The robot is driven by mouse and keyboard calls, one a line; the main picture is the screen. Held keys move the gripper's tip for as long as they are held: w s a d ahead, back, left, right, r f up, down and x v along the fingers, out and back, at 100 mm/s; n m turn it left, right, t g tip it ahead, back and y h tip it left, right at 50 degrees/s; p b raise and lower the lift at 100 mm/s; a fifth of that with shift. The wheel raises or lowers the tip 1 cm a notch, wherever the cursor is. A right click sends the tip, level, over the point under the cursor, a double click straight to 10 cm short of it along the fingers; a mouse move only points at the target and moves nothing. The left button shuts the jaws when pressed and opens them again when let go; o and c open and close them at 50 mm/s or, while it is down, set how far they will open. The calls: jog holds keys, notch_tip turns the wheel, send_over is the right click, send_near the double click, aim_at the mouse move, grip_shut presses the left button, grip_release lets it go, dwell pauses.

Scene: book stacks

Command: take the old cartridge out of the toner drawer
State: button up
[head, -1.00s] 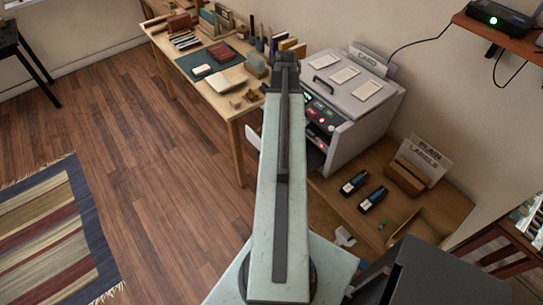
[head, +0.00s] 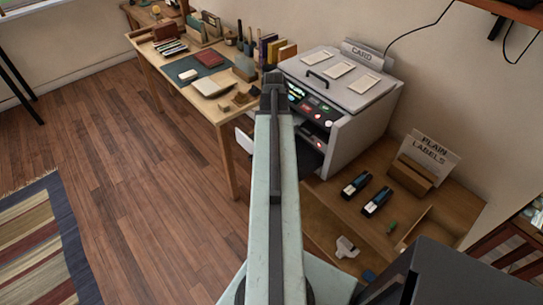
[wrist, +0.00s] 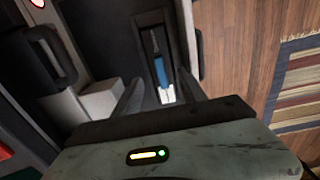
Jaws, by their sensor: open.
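The toner drawer (wrist: 146,28) stands open in the wrist view. The old cartridge (wrist: 161,72), dark with a blue and white label, lies lengthwise in its narrow slot. My gripper (wrist: 160,92) is open over it, with one finger on each side in the picture and the cartridge between them. I cannot tell whether the fingers touch it. In the head view, the white drawer front (head: 243,140) shows left of my arm, below the grey machine (head: 350,125). My arm hides the cartridge and the gripper there.
Two dark cartridges with blue and white labels (head: 355,184) (head: 377,200) lie on the wooden table right of the machine, near a "PLAIN LABELS" sign (head: 437,150). A desk with books (head: 208,57) stands at the left.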

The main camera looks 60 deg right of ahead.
notch_tip(320, 180, down, 5)
jog(key=b, duration=0.5)
jog(key=shift+w+f, duration=0.15)
jog(key=shift+r, duration=0.2)
grip_shut()
jog(key=shift+p, duration=0.3)
notch_tip(320, 180, up, 18)
jog(key=p, duration=1.8)
